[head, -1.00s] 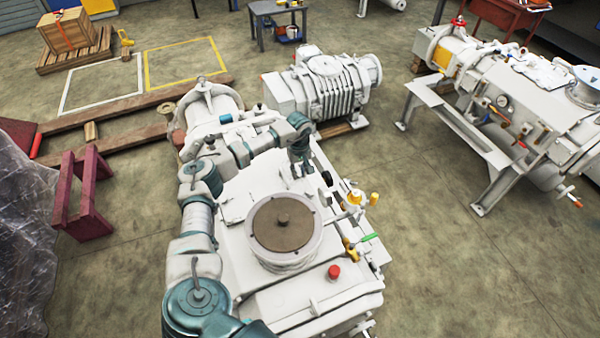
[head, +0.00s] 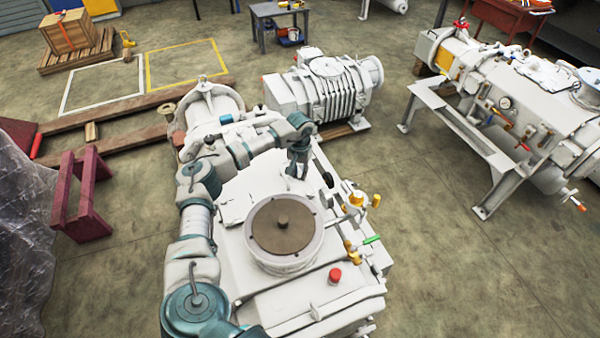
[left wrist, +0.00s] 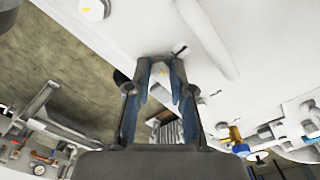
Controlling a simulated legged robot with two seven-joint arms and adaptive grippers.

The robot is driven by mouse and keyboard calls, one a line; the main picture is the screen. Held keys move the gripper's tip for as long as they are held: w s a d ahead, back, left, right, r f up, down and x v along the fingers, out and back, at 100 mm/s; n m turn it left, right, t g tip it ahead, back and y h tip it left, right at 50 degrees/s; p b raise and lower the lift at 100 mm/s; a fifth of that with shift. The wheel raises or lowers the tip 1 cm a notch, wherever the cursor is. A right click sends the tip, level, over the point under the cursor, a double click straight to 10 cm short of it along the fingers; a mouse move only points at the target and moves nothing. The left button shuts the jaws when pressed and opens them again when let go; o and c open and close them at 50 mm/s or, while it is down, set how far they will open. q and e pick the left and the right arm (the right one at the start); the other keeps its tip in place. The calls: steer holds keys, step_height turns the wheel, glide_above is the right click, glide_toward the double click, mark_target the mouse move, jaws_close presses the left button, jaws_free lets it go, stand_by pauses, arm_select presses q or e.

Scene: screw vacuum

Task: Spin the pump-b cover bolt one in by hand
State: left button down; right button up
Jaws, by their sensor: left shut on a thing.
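The white pump body (head: 228,205) stands in the middle of the head view, with a round brown-topped port (head: 283,226) on its top. My left arm reaches over it from the left. My left gripper (head: 297,172) points down at the far right part of the pump's top, and its fingertips are small there. How deep the bolt sits cannot be told. My right gripper is not in view.
A yellow valve (head: 356,198) and a green handle (head: 372,239) stick out on the pump's right side, near a red knob (head: 334,274). A ribbed white blower (head: 322,90) stands behind. A second bolt head (left wrist: 94,8) shows in the left wrist view.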

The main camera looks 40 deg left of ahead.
mark_target(300, 174)
arm_select(q)
steer(key=shift+w+a+r, duration=0.1)
steer(key=shift+r, duration=0.05)
stand_by(0.3)
steer(key=c, duration=1.3)
jaws_free()
steer(key=shift+o, duration=1.4)
steer(key=shift+f, duration=0.2)
step_height(300, 174, up, 12)
steer(key=shift+w+a+f, duration=0.1)
